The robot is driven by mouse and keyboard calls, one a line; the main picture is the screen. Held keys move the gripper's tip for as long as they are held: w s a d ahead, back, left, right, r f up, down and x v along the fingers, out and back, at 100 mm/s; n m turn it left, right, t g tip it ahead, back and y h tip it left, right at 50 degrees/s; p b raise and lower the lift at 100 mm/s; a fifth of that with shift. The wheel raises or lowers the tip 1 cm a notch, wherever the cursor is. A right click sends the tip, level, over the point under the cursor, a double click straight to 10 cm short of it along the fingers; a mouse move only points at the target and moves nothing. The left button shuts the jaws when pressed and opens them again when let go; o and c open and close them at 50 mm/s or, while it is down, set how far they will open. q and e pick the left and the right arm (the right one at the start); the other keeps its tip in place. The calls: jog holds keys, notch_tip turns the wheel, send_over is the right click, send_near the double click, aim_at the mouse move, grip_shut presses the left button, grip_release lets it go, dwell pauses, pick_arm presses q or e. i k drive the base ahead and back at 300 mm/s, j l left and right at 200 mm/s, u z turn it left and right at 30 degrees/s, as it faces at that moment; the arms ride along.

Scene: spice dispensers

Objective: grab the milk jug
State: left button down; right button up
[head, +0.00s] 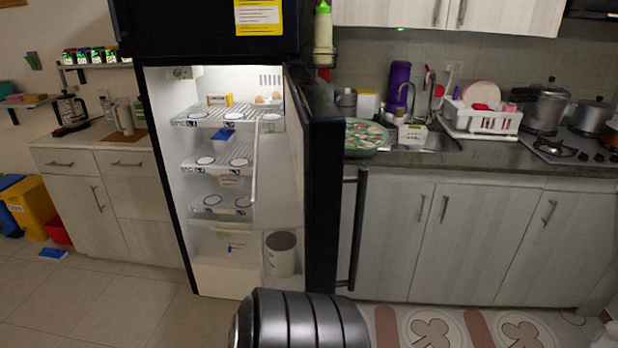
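The fridge (224,205) stands open, with its black door (326,185) swung out to the right. A white cylindrical container (281,254) with a dark round top stands low at the right side of the lit interior, by the door. It may be the milk jug, but I cannot tell for certain. No other clear milk jug shows. Neither of my grippers is in view. A dark ringed part at the bottom centre looks like my own arm, and it is below and in front of the fridge.
The fridge shelves (228,160) are mostly empty, with a yellow box (220,99) and eggs (267,98) on top. The door's long handle (353,230) sticks out on the right. A counter (470,160) with a sink and dishes lies right. Floor (140,310) at left front is clear.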

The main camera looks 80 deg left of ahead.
aim_at(122, 106)
jog(key=i+u, duration=0.15)
jog(key=u, duration=0.25)
jog(key=i+u, duration=0.2)
jog(key=u, duration=0.2)
jog(key=i+u, duration=0.15)
jog(key=u, duration=0.2)
jog(key=i+l+u, duration=0.15)
jog(key=u, duration=0.25)
jog(key=i+u, duration=0.2)
jog(key=u, duration=0.3)
jog(key=i+u, duration=0.25)
jog(key=u, duration=0.25)
jog(key=i+l+u, duration=0.15)
jog(key=u, duration=0.35)
jog(key=i+l+u, duration=0.2)
jog(key=u, duration=0.3)
jog(key=k+j, duration=0.1)
jog(key=j, duration=0.3)
jog(key=k+j, duration=0.1)
jog(key=j, duration=0.25)
jog(key=k+j, duration=0.1)
jog(key=j, duration=0.3)
jog(key=k+j, duration=0.1)
jog(key=j, duration=0.25)
jog(key=i+j, duration=0.45)
jog(key=j, duration=0.15)
jog(key=i+j, duration=0.5)
jog(key=j, duration=0.15)
